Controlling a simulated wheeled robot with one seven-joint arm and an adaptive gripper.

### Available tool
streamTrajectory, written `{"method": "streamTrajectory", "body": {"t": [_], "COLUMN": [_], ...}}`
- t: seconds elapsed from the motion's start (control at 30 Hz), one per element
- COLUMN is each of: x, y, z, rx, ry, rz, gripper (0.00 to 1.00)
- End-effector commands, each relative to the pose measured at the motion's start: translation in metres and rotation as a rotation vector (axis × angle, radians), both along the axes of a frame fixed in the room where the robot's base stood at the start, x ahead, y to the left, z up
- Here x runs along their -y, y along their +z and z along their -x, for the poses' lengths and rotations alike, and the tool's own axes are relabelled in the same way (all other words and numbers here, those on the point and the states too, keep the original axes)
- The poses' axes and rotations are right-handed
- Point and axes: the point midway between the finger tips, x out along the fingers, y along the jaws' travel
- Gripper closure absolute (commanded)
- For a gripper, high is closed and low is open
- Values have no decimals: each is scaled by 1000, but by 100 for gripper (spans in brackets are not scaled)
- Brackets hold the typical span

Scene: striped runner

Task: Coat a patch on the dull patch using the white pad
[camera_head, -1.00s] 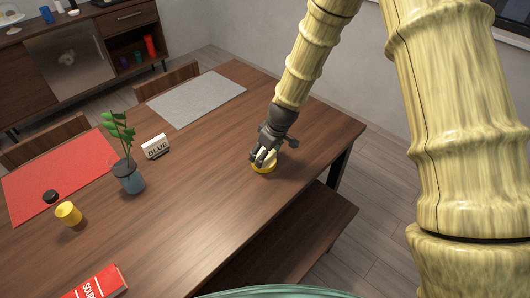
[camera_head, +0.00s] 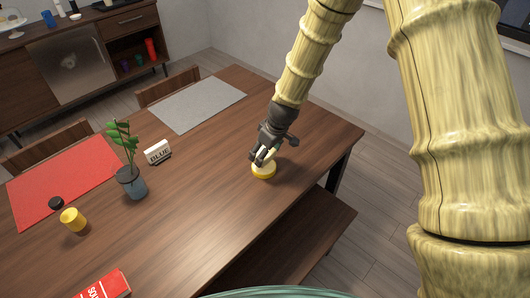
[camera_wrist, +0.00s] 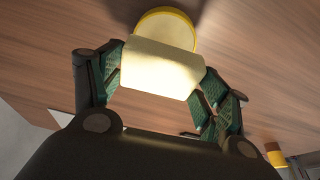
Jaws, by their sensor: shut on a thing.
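My gripper (camera_head: 262,158) is over the right part of the wooden table, pointing down. In the wrist view, my gripper (camera_wrist: 160,80) is shut on a cream-white block, the white pad (camera_wrist: 160,68), held between its two green-lined fingers. A round, shallow yellow-rimmed tin with a pale top (camera_head: 264,172) stands on the table right under the gripper. It also shows in the wrist view (camera_wrist: 168,13), just past the pad and partly hidden by it. I cannot tell whether pad and tin touch. I cannot make out a dull patch on the table.
A grey mat (camera_head: 198,103) lies towards the back. A red mat (camera_head: 62,178), a black puck (camera_head: 56,202), a yellow cup (camera_head: 72,219), a potted plant (camera_head: 131,180) and a "BLUE" sign (camera_head: 158,152) are left. A red box (camera_head: 105,286) lies in front.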

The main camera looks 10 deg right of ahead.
Motion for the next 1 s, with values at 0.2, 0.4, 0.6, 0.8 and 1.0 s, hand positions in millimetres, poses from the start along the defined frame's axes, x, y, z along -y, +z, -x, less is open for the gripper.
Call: {"method": "streamTrajectory", "body": {"t": [0.2,0.4,0.6,0.8,1.0], "x": [0,0,0,0,0], "y": [16,28,32,31,31], "z": [0,0,0,0,0], "rx": [0,1,0,0,0], "ry": [2,1,1,1,1], "rz": [0,0,0,0,0], "gripper": [44,44,44,44,44]}}
